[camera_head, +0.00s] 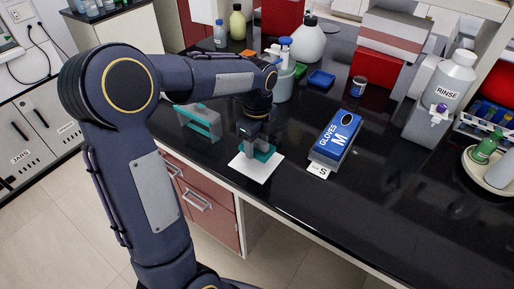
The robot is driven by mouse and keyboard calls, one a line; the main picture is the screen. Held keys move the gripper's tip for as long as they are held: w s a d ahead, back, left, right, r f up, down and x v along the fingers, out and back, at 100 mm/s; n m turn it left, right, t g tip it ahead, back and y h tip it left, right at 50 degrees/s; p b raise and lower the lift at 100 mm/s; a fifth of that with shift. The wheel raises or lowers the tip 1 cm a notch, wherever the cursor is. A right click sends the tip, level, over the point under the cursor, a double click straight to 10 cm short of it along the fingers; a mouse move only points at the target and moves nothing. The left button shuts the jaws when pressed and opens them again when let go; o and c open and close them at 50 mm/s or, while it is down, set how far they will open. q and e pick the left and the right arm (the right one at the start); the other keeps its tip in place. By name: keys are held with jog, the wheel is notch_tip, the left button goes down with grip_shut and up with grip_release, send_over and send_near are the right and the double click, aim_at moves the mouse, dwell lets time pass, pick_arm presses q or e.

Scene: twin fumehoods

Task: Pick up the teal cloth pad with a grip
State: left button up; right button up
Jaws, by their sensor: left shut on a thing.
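The teal cloth pad (265,154) is partly hidden under my left gripper (256,147), over the white square sheet (257,168) near the counter's front edge. My left gripper points down and is shut on the teal pad. I cannot tell whether the pad is touching the sheet or a little above it. My right gripper is not in view.
A teal and grey holder (201,121) stands left of the gripper. The blue glove box (338,136) lies to the right. Bottles, a blue tray (321,79) and a rinse bottle (449,85) stand farther back. The black counter at front right is clear.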

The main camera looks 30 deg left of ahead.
aim_at(258, 158)
pick_arm(q)
jog(key=s+r, duration=0.1)
jog(key=s+d+r, duration=0.1)
jog(key=r, duration=0.1)
jog(key=s+d+r, duration=0.1)
jog(key=shift+r, duration=0.15)
jog(key=s+d+r+b, duration=0.1)
jog(key=s+d+r, duration=0.3)
jog(key=s, duration=0.4)
jog(key=shift+s+d+r, duration=0.2)
jog(key=shift+d+r, duration=0.05)
jog(key=shift+d, duration=0.1)
